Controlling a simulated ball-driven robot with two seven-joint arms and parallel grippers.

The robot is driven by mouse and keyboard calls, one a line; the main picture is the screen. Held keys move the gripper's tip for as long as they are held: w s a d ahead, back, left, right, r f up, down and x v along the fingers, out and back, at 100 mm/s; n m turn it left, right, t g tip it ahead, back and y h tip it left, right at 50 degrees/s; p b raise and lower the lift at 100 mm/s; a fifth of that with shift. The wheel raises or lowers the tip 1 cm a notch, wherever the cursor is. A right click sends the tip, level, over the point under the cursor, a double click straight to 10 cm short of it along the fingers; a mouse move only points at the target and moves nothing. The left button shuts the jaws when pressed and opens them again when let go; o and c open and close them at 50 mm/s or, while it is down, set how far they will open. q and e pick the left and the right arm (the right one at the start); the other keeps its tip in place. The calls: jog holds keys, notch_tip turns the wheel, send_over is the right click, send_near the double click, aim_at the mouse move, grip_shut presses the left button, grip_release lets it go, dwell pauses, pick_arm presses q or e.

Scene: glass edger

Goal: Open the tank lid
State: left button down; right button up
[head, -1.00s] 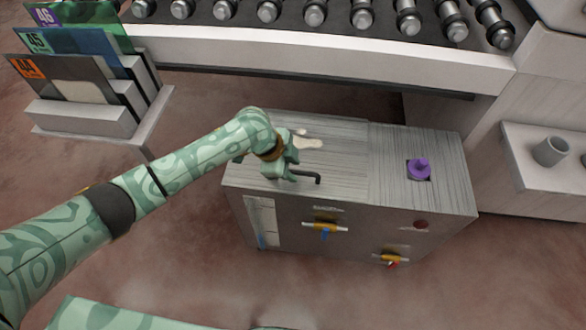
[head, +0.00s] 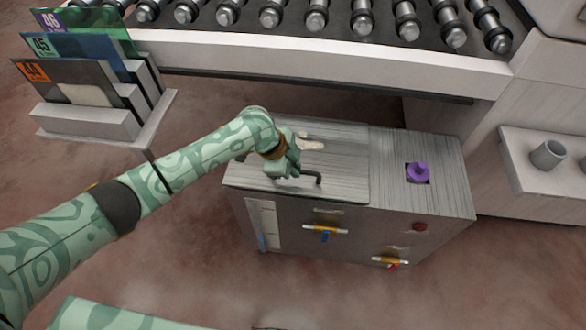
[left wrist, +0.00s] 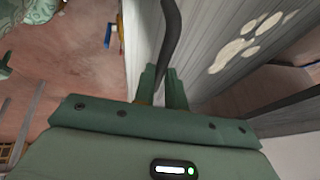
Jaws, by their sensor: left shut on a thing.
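The tank (head: 290,225) is a grey metal cabinet on the floor. Its lid (head: 345,165) is the brushed left part of the top, with a pale paw-shaped mark on it. A dark line runs along its front and right edges, and the front seems very slightly raised. My left gripper (head: 288,171) is shut on the dark bent handle (head: 317,179) near the lid's front edge. In the left wrist view the handle (left wrist: 171,30) runs up from between the fingers (left wrist: 163,85). My right gripper is not in view.
Yellow-and-blue (head: 325,231) and yellow-and-red (head: 389,262) valves stick out of the front. A roller conveyor (head: 310,50) runs behind. A rack of panels (head: 90,125) stands at left.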

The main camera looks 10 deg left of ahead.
pick_arm(q)
jog(key=w+r+p, duration=0.3)
jog(key=w+r, duration=0.5)
jog(key=r, duration=0.4)
jog(key=shift+a, duration=0.15)
